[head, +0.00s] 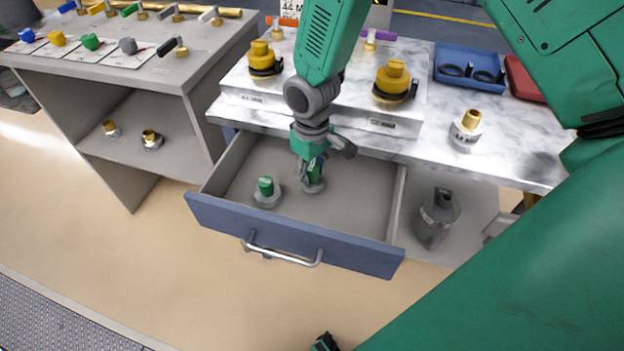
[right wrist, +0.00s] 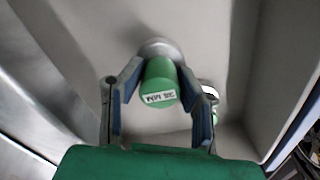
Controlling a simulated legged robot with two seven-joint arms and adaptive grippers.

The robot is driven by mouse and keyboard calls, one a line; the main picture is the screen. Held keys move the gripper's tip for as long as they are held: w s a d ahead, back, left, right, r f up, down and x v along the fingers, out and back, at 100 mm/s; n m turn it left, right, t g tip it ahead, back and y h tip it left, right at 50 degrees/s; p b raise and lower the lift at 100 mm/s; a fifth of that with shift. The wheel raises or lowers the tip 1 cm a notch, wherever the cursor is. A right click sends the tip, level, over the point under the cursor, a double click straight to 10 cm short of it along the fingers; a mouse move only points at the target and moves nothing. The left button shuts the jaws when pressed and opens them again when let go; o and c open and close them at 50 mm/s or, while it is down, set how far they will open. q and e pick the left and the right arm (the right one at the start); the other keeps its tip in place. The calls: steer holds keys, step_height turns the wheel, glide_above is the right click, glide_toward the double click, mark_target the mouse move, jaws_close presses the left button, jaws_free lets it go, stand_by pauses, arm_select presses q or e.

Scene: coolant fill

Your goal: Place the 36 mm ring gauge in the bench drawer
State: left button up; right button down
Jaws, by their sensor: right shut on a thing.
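My right gripper (head: 313,172) reaches down into the open bench drawer (head: 345,222), shut on a green-handled gauge (head: 314,180) with a grey base. The gauge looks upright and at or close to the drawer floor; I cannot tell if it touches. In the right wrist view the fingers (right wrist: 161,88) are on both sides of the green handle (right wrist: 160,82), whose small white label is upside down. A second green-topped gauge (head: 266,186) stands on the drawer floor to the left, clear of the gripper. My left gripper is not clearly seen.
The drawer's blue front (head: 290,238) has a metal handle (head: 280,252). Above is a marble bench top (head: 520,140) with yellow-topped gauges (head: 394,78), a brass-topped fitting (head: 467,125) and a blue tray (head: 470,58). A grey canister (head: 437,215) stands right of the drawer. A grey bench (head: 180,80) is at left.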

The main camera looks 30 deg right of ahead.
mark_target(310, 168)
steer(key=f, duration=0.1)
steer(key=a+f, duration=0.1)
steer(key=f, duration=0.1)
steer(key=shift+a+f, duration=0.1)
steer(key=shift+a, duration=0.15)
steer(key=shift+d+f, duration=0.1)
steer(key=shift+d, duration=0.2)
steer(key=c, duration=1.2)
jaws_free()
steer(key=shift+d, duration=0.15)
steer(key=shift+o, duration=0.2)
steer(key=shift+d+f, duration=0.1)
steer(key=shift+a+r, duration=0.3)
steer(key=shift+r, duration=0.2)
steer(key=r, duration=0.5)
steer(key=r+p, duration=0.1)
steer(key=r, duration=0.4)
steer(key=shift+d+r, duration=0.2)
steer(key=shift+r, duration=0.05)
steer(key=shift+a+r, duration=0.1)
steer(key=shift+r, duration=0.35)
arm_select(q)
steer(key=shift+a+r, duration=0.4)
arm_select(e)
steer(key=shift+a, duration=0.1)
